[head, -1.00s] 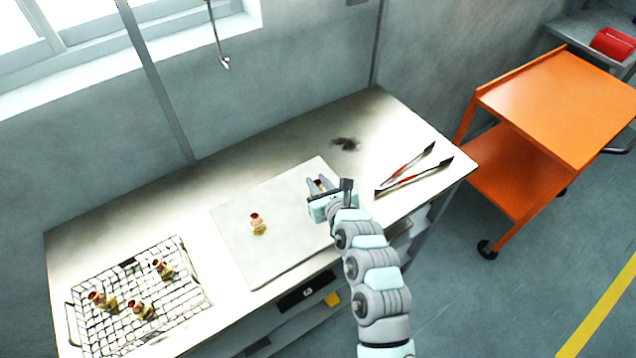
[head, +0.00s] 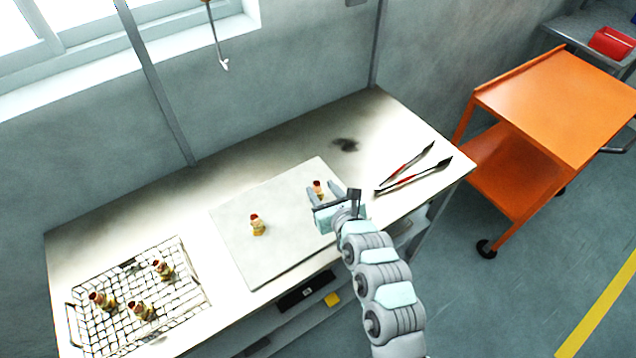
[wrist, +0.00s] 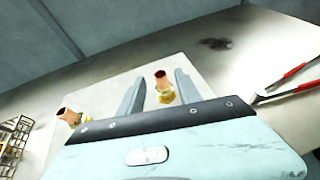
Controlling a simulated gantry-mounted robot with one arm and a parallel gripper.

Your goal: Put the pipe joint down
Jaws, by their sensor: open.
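A brass and copper pipe joint (head: 318,188) stands upright on the pale board (head: 277,266) near its right side. It also shows in the wrist view (wrist: 163,87), beyond and between the finger tips. My gripper (head: 322,191) is open around or just short of this joint, with a finger to each side and no visible contact. A second pipe joint (head: 257,224) stands on the board to the left; in the wrist view it (wrist: 69,117) is left of my gripper.
A wire mesh tray (head: 195,297) at the left end of the bench holds several pipe joints (head: 142,310). Red-handled tongs (head: 415,176) lie right of the board. An orange cart (head: 560,100) stands off the bench's right end.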

